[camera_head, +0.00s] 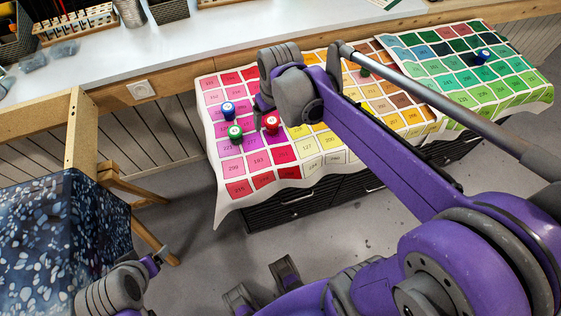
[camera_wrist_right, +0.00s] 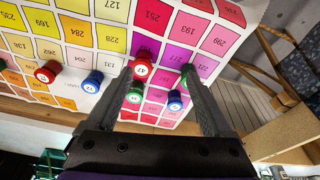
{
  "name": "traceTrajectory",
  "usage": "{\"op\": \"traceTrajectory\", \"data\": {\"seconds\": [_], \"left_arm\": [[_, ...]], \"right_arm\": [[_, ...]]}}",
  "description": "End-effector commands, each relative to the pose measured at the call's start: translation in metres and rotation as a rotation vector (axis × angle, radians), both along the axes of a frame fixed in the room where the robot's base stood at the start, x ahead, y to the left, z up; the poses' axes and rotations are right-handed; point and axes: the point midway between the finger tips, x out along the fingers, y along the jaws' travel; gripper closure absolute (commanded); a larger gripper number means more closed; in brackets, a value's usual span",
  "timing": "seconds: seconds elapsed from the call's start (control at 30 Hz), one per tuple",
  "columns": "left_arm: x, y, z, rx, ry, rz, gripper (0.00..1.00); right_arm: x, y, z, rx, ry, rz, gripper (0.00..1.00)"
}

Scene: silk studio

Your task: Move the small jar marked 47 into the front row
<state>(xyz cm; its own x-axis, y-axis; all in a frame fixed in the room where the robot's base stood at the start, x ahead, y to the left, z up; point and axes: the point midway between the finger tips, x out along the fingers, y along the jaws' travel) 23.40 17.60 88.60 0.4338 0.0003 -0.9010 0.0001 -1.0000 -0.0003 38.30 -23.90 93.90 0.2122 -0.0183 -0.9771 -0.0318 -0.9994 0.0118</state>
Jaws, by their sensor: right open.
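A red-capped jar (camera_wrist_right: 141,69), whose mark reads like 47, stands upright on a pink-and-red numbered colour chart; it also shows in the head view (camera_head: 271,123). My right gripper (camera_wrist_right: 160,72) is open, and the red jar is near the inner side of its left finger in the wrist view. A green jar (camera_wrist_right: 187,75) is by the other finger. A blue jar (camera_wrist_right: 175,100) and another green jar (camera_wrist_right: 134,93) stand farther in between the fingers.
Another red jar (camera_wrist_right: 47,71) and a blue jar (camera_wrist_right: 92,82) stand on paler squares. A dark blue jar (camera_head: 484,55) is on the green chart (camera_head: 545,93) at right. A white counter (camera_head: 190,45) with boxes runs behind. A speckled blue block (camera_head: 60,230) stands at left.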

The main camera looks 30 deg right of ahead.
Motion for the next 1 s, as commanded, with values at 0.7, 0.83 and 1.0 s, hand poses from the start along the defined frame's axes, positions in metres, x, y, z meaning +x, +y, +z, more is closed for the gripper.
{"op": "traceTrajectory", "data": {"seconds": [0.7,0.83,1.0], "left_arm": [[0.000,0.000,0.000,0.000,0.000,0.000,0.14],[0.000,0.000,0.000,0.000,0.000,0.000,0.14],[0.004,0.000,0.019,0.000,-0.009,0.000,0.14]], "right_arm": [[-0.149,0.062,-0.054,0.008,-0.236,0.033,0.14],[-0.149,0.062,-0.053,0.008,-0.235,0.033,0.14],[-0.145,0.062,-0.034,0.008,-0.243,0.033,0.14]]}}
